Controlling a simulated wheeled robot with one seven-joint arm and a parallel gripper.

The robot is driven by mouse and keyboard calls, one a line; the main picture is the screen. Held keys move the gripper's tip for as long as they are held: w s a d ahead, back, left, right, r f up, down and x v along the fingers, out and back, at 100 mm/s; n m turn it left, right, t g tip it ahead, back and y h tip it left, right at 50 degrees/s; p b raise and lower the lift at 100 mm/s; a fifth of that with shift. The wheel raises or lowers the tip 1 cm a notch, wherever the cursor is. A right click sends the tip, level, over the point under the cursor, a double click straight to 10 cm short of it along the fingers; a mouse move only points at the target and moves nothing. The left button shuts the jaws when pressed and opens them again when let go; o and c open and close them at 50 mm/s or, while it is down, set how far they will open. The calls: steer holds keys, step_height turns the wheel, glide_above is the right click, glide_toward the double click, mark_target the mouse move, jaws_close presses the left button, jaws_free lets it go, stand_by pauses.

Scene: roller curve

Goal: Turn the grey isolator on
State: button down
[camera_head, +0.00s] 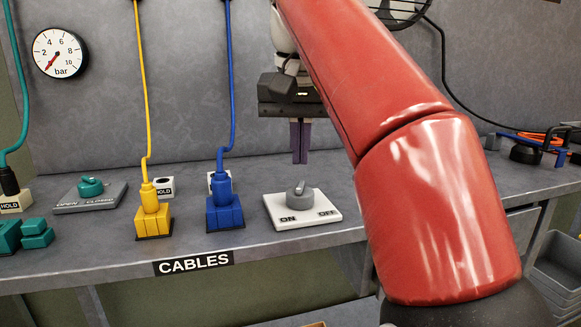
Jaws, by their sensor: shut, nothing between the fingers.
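The grey isolator is a grey rotary knob (298,197) on a white plate (297,222) on the bench, right of the blue plug. The plate reads ON at its left and OFF at its right. The knob has a raised grip; which label it points to is hard to tell. My gripper (300,162) hangs above and just behind the knob, with its purple fingers pointing down. The fingers are together with nothing between them, and they appear apart from the knob.
A blue plug (225,212) and a yellow plug (153,221) with cables stand left of the plate. A teal valve knob (90,187) marked OPEN and CLOSED is farther left. A pressure gauge (59,53) is on the wall. My red arm hides the bench to the right.

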steer(key=shift+s+a+r+m+h, duration=0.1)
steer(key=shift+s+r+m+h, duration=0.1)
steer(key=shift+m, duration=0.4)
steer(key=shift+s+a+r+m+h, duration=0.1)
steer(key=shift+s+r+m, duration=0.05)
steer(key=shift+m, duration=0.45)
steer(key=shift+s+x, duration=0.25)
steer(key=shift+x, duration=0.9)
steer(key=b, duration=0.2)
glide_above(300, 213)
steer(key=s, duration=0.2)
steer(key=shift+s+a+x, duration=0.15)
steer(key=shift+x, duration=1)
steer(key=shift+s+a+x, duration=0.1)
steer(key=shift+a+x, duration=0.05)
steer(key=shift+x, duration=0.95)
